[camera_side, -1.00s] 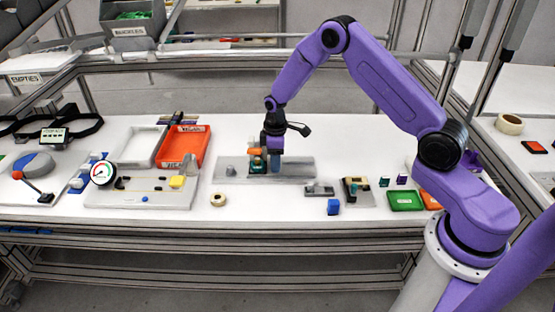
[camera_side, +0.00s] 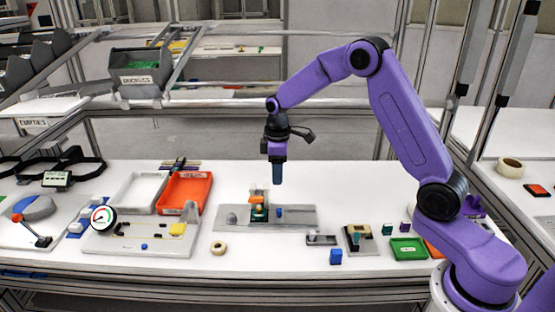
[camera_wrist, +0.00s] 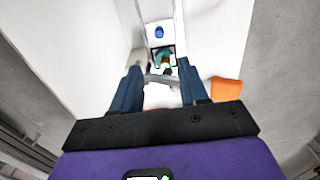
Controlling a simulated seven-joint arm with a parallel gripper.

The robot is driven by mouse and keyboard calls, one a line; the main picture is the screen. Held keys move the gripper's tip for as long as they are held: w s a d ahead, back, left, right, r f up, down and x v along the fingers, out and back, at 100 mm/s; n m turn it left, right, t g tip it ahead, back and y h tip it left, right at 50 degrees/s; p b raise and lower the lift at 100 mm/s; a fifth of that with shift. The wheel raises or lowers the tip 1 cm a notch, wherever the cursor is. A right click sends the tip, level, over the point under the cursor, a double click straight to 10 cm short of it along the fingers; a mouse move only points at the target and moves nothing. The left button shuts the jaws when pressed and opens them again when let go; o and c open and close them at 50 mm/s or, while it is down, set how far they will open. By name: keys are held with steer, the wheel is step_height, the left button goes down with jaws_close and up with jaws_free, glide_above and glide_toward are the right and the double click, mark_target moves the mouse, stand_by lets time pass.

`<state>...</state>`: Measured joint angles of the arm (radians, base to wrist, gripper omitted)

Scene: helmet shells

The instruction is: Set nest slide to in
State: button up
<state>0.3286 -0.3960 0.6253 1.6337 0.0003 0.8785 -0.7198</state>
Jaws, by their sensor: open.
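The nest slide sits on a long grey plate (camera_side: 300,218) on the white table. Its nest is a small dark block with teal inside (camera_side: 258,212) and an orange part (camera_side: 257,196) standing above it. A small blue knob (camera_side: 279,212) is just right of the nest. My gripper (camera_side: 277,183) hangs above the plate, pointing down, clear of nest and knob. In the wrist view my gripper (camera_wrist: 160,84) has its two dark blue fingers apart with nothing held between them. The nest (camera_wrist: 163,58) and blue knob (camera_wrist: 159,32) show beyond the fingertips.
An orange tray (camera_side: 185,192) and a white tray (camera_side: 138,193) stand left of the plate. A gauge board (camera_side: 140,243) lies front left.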

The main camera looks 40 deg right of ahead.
steer(key=shift+r, duration=2)
steer(key=s+a+r+n, duration=0.1)
steer(key=s+a+r, duration=0.1)
steer(key=s+a, duration=0.45)
steer(key=s+a+r+n, duration=0.1)
steer(key=s+a+r, duration=0.25)
steer(key=s, duration=0.65)
steer(key=s+d, duration=0.1)
steer(key=s, duration=0.9)
steer(key=s+d+f+n, duration=0.1)
steer(key=s+d, duration=0.1)
steer(key=s, duration=0.9)
steer(key=shift+s+f+n, duration=0.25)
steer(key=shift+f+n, duration=0.05)
